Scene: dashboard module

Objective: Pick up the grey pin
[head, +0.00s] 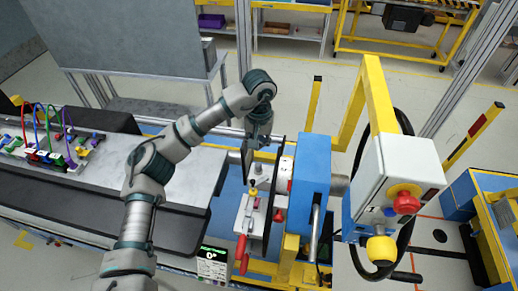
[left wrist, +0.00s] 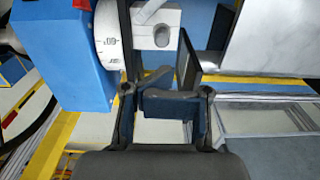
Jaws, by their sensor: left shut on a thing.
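My left gripper (head: 254,148) reaches down from its arm over the fixture with the white plate (head: 252,215), beside the blue housing (head: 308,180). In the head view the gripper and the fixture hide the pin. My right gripper is not in view.
A white control box (head: 398,180) with a red button (head: 406,202) hangs on a yellow frame at the right. A bench (head: 95,180) with a rack of coloured parts (head: 50,150) stands left. A red-handled clamp (head: 242,250) sits at the fixture's front.

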